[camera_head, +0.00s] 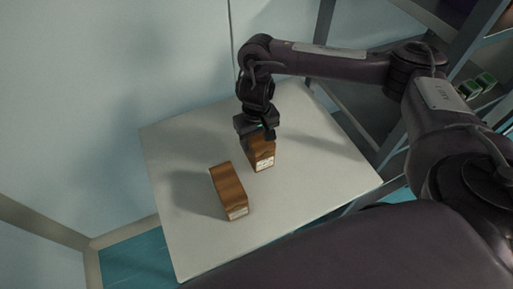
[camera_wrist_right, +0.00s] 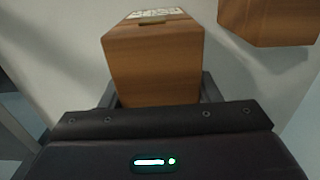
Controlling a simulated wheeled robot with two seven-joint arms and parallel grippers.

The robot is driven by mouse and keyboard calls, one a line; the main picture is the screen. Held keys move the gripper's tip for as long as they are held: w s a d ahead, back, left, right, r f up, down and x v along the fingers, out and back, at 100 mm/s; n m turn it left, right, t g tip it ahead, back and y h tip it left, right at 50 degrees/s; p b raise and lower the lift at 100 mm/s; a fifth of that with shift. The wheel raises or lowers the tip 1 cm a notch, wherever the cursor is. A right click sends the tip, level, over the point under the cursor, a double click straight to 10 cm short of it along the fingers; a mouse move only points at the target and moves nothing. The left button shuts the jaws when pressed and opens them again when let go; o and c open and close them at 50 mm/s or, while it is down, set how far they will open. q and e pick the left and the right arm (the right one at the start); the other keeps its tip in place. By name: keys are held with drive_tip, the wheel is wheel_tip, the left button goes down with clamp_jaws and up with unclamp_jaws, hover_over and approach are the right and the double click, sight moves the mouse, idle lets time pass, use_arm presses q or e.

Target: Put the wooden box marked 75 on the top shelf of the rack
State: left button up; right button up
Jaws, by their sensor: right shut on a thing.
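Two brown wooden boxes are at the pale table (camera_head: 310,165). My right gripper (camera_head: 258,138) comes down from above and is shut on the farther box (camera_head: 263,153), which has a white label on its end. In the right wrist view this box (camera_wrist_right: 155,65) sits between the two fingers. I cannot tell whether it touches the table. The other box (camera_head: 229,190) lies on the table, nearer and to the left, apart from the gripper; it also shows in the right wrist view (camera_wrist_right: 268,20). The label numbers are too small to read. My left gripper is not in view.
A grey metal rack (camera_head: 463,50) stands to the right, partly hidden behind my right arm. Small green-topped items (camera_head: 477,86) lie on one of its shelves. A pale wall is behind and left of the table. The table's right side is clear.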

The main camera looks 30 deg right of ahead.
wheel_tip(320, 180, down, 4)
drive_tip(key=shift+r+b, duration=0.25)
drive_tip(key=shift+b, duration=0.45)
drive_tip(key=shift+f, duration=0.15)
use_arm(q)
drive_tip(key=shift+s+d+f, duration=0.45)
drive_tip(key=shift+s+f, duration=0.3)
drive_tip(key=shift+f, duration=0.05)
use_arm(e)
drive_tip(key=o, duration=1.2)
drive_tip(key=shift+f, duration=0.1)
drive_tip(key=shift+o, duration=0.6)
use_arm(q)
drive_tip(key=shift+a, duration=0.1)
